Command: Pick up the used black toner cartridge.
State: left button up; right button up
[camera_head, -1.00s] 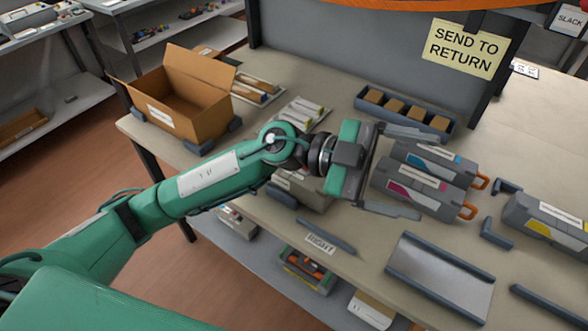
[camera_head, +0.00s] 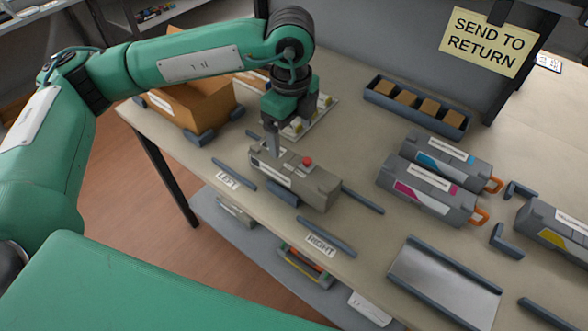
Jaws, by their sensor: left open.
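My left gripper (camera_head: 273,143) points down over the left end of a grey-beige block (camera_head: 318,188) with a red knob on top. The gripper is open; only one finger shows clearly, and I cannot tell whether it touches the block. I cannot make out a cartridge clearly marked black. Three dark grey cartridges lie to the right: a cyan-marked one (camera_head: 435,155), a magenta-marked one (camera_head: 422,192) and a yellow-marked one (camera_head: 560,232). The cyan and magenta ones have orange end loops. My right gripper is not in view.
Low dark rails lie by the block, with LEFT (camera_head: 227,181) and RIGHT (camera_head: 320,246) labels. A cardboard box (camera_head: 205,103) stands behind my left arm. A dark tray (camera_head: 377,96) with several brown blocks is at the back. An empty grey tray (camera_head: 445,282) lies at the front right.

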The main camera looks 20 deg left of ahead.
aim_at(294, 164)
pick_arm(q)
notch_tip(294, 164, down, 7)
jog(key=shift+r+p, duration=0.15)
jog(key=shift+p, duration=0.15)
jog(key=shift+d+f+p, duration=0.2)
jog(key=shift+f+p, duration=0.45)
jog(key=shift+f, duration=2.05)
jog(key=c, duration=1.3)
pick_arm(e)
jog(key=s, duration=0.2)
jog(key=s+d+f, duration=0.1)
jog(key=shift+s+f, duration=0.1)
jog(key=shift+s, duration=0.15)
